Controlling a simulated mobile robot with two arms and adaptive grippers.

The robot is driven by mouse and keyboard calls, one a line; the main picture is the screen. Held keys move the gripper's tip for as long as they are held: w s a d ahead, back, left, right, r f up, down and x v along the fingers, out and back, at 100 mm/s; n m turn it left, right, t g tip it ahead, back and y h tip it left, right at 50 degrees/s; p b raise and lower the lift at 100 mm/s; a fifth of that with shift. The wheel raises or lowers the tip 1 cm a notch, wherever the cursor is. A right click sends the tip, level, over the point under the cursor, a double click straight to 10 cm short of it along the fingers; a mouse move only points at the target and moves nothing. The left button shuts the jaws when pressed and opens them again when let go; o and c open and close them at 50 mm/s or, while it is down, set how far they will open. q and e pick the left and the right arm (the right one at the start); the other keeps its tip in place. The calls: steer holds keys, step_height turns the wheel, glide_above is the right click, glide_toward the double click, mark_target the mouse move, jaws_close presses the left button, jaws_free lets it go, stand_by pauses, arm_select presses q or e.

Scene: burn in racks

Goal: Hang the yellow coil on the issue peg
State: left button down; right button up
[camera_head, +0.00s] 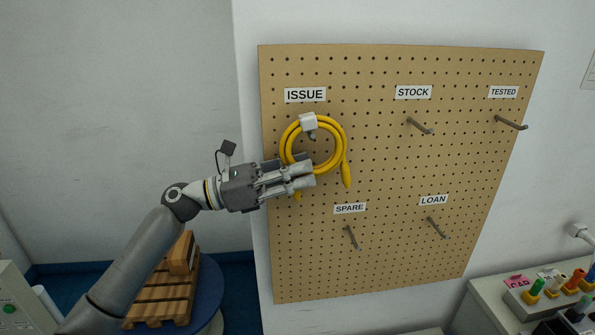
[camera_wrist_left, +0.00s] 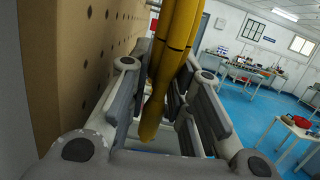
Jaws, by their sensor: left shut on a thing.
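The yellow coil (camera_head: 343,143) is a ring of cable with a white band at its top and loose ends hanging below. It is in front of the pegboard (camera_head: 385,165), just under the ISSUE label (camera_head: 305,95). My left gripper (camera_head: 309,175) is shut on the lower part of the coil. In the left wrist view the coil (camera_wrist_left: 178,45) runs between the fingers, close beside the board. My right gripper is not in view.
Bare pegs stick out under STOCK (camera_head: 420,126), TESTED (camera_head: 511,123), SPARE (camera_head: 353,237) and LOAN (camera_head: 437,228). A bench (camera_head: 485,310) with coloured items stands at lower right. A wooden pallet (camera_head: 165,295) is at lower left.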

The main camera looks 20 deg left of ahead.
arm_select(q)
steer(key=c, duration=1.2)
jaws_free()
steer(key=shift+c, duration=0.2)
